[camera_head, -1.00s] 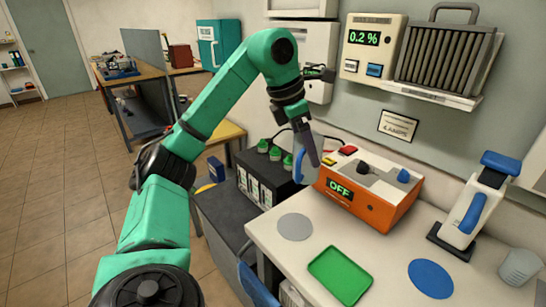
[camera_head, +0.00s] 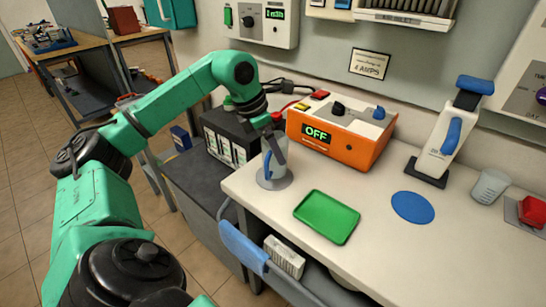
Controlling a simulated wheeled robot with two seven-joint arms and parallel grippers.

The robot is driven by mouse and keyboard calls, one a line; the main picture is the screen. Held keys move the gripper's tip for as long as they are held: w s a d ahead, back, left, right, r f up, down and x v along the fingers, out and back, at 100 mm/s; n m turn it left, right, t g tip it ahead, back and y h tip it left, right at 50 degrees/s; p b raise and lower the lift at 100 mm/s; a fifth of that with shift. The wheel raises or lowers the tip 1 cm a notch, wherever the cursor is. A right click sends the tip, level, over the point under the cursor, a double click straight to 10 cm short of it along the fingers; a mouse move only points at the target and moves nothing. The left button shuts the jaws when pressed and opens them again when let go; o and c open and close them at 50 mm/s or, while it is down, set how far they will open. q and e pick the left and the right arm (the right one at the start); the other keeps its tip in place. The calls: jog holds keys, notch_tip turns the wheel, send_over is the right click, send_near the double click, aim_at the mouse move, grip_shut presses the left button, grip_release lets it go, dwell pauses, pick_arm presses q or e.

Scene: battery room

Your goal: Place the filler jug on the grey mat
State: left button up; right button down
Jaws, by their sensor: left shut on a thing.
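The filler jug (camera_head: 279,167), pale with a blue handle, is upright over the round grey mat (camera_head: 274,184) at the left end of the white bench. Its base appears to be at the mat, but I cannot tell whether it bears on it. My left gripper (camera_head: 270,150) is shut on the jug at its handle side, and its fingers hide part of the jug. My right gripper is not in view.
The orange charger (camera_head: 352,155) reading OFF stands behind the jug. A green tray (camera_head: 327,217) and a blue round mat (camera_head: 412,207) lie to the right. A black battery (camera_head: 227,143) stands left. A white blue-handled device (camera_head: 444,145) stands further right.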

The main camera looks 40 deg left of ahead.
pick_arm(q)
jog(key=shift+f, duration=0.75)
jog(key=shift+a, duration=0.1)
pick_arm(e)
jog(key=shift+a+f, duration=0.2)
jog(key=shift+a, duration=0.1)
pick_arm(q)
jog(key=shift+f, duration=0.2)
jog(key=o, duration=1.4)
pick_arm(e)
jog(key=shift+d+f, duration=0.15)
pick_arm(q)
jog(key=shift+r, duration=0.15)
